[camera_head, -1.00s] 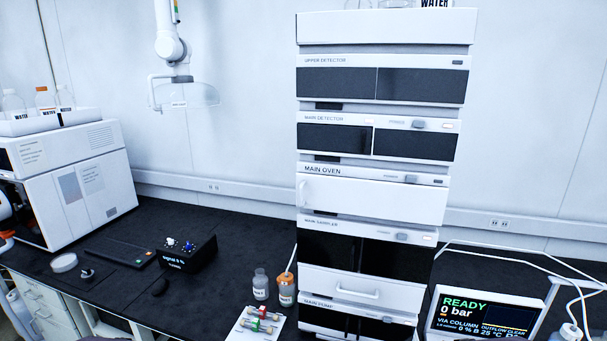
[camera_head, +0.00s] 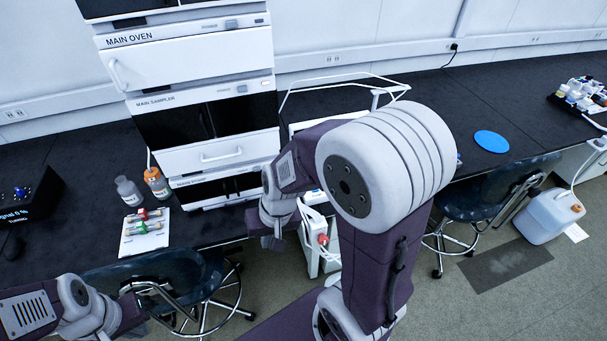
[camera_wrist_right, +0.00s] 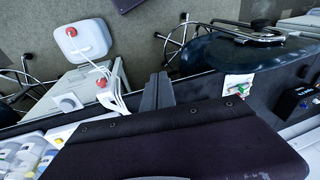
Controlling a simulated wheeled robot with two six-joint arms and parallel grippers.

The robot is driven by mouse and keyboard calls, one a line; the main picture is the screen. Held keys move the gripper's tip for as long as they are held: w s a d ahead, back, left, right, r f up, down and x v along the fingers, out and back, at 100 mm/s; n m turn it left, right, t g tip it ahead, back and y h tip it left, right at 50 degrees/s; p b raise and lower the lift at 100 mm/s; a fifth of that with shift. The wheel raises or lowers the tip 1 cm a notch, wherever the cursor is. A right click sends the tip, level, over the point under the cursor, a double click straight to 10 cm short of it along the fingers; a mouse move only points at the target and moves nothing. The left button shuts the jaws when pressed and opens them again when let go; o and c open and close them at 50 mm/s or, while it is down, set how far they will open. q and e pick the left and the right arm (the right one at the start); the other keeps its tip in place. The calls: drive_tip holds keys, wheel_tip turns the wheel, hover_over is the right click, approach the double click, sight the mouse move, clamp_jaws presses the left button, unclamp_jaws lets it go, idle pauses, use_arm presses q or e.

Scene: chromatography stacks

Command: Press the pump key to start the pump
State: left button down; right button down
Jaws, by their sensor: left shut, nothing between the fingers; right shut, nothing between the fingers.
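The main pump (camera_head: 215,188) is the lowest unit of the instrument stack, with dark front panels; my right arm hides its right end. I cannot make out a pump key. The control screen beside the stack is mostly hidden behind my right arm. My right gripper (camera_head: 274,240) points down in front of the stack's lower right, apart from it. In the right wrist view, its dark fingers (camera_wrist_right: 158,92) are together and empty. My left gripper (camera_head: 101,334) is at the bottom left edge, shut, its tips hardly visible.
A vial card (camera_head: 146,232) and two small bottles (camera_head: 143,186) stand left of the pump. A chair (camera_head: 165,275) stands in front of the bench, another chair (camera_head: 490,195) at right. A white canister (camera_head: 548,215) is on the floor. The bench around the blue disc (camera_head: 491,141) is clear.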

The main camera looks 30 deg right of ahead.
drive_tip(key=w+a+r+m+t+y, duration=0.25)
drive_tip(key=w+m, duration=0.25)
drive_tip(key=w, duration=0.3)
drive_tip(key=w+d+m+t+b, duration=0.1)
drive_tip(key=w+d+m+t, duration=0.1)
drive_tip(key=w+d+m, duration=0.4)
drive_tip(key=w+d+m+t+b, duration=0.1)
drive_tip(key=w+d+m+t, duration=0.2)
drive_tip(key=w, duration=0.5)
drive_tip(key=w+d+f+m+h+b, duration=0.1)
drive_tip(key=w+d+f+m+h, duration=0.2)
drive_tip(key=d, duration=0.4)
drive_tip(key=w+d+f+m+h, duration=0.1)
drive_tip(key=d+f+m, duration=0.2)
drive_tip(key=d+m, duration=0.35)
drive_tip(key=s+d+f+m, duration=0.1)
drive_tip(key=s+d+f, duration=0.1)
drive_tip(key=d, duration=0.3)
drive_tip(key=s+d+f+h+b, duration=0.1)
drive_tip(key=s+d+f, duration=0.2)
drive_tip(key=d+f, duration=0.1)
drive_tip(key=shift+d+f+m, duration=0.35)
drive_tip(key=shift+d, duration=0.4)
drive_tip(key=shift+g, duration=0.25)
